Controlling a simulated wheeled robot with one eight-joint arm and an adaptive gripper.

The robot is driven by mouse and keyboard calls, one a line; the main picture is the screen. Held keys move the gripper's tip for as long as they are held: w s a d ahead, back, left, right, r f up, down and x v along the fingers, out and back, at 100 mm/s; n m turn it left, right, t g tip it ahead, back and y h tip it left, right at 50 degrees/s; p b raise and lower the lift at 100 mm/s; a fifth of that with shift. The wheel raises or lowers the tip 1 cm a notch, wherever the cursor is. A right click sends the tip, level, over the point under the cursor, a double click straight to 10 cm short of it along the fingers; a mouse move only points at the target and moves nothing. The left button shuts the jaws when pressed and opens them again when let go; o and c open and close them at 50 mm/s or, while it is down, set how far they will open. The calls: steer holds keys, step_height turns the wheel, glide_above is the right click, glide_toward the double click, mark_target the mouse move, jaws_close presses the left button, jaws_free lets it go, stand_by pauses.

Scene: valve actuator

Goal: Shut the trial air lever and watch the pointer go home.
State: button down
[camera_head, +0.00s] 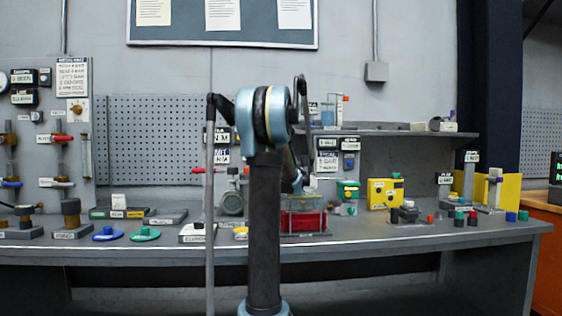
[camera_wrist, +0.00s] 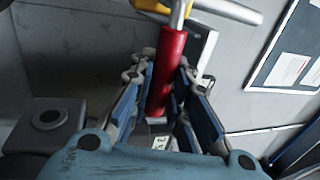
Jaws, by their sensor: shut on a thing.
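A red cylindrical handle (camera_wrist: 168,62) on a silvery rod stands between the fingers of my gripper (camera_wrist: 162,80) in the wrist view. The fingers are shut on it, one on each side. I cannot read a label that names it as the trial air lever. In the head view my own arm hides my gripper and what it holds. A red lever grip (camera_head: 205,170) shows just left of the arm; I cannot tell if it is the same handle. A round gauge (camera_head: 4,82) is cut off at the left edge, and its pointer cannot be read. No other pointer is clear.
The grey bench (camera_head: 400,240) carries a red block (camera_head: 304,221), a yellow box (camera_head: 385,193), a blue disc (camera_head: 108,235) and several small fittings. A shelf (camera_head: 400,132) overhangs the right side.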

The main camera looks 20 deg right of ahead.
steer(key=shift+s+f, duration=0.1)
steer(key=shift+f, duration=0.1)
steer(key=c, duration=1.6)
jaws_free()
steer(key=shift+d+f, duration=0.1)
steer(key=shift+o, duration=0.6)
